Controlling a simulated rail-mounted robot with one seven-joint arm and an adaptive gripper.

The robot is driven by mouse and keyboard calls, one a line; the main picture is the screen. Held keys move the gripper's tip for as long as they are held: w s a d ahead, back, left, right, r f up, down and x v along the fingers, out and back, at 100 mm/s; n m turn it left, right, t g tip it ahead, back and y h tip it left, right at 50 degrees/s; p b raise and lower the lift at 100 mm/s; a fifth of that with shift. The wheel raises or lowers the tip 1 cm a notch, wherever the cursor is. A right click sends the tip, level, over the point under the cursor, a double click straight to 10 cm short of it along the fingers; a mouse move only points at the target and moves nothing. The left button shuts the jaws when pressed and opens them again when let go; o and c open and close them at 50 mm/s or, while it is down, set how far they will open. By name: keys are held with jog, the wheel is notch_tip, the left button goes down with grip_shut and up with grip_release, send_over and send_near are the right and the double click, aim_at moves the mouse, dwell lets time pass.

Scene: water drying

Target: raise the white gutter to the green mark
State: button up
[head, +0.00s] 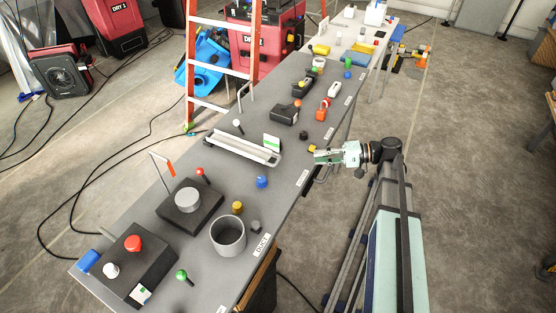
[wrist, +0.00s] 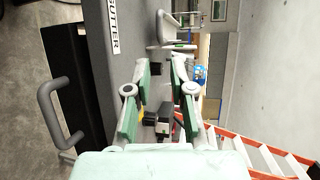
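The white gutter (head: 242,147) is a long trough lying across the grey bench, with its right end toward the bench's near edge. A small white card with a green band (head: 271,142) stands beside that right end. My gripper (head: 316,157) is at the bench's right edge, to the right of the gutter and apart from it. In the wrist view my gripper (wrist: 161,75) has its green-padded fingers spread with a gap between them and nothing held. I cannot clearly tell the gutter in the wrist view.
A small yellow block (head: 312,149) is by my gripper's tip. A blue knob (head: 262,181) and a grey cup (head: 228,236) are nearer. A dark device (head: 285,115) is farther up the bench. An orange ladder (head: 190,60) stands behind. A grey handle (wrist: 60,112) shows in the wrist view.

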aim_at(278, 160)
jog(key=p+x, duration=0.4)
jog(key=x, duration=1.1)
jog(key=shift+c, duration=0.4)
grip_shut()
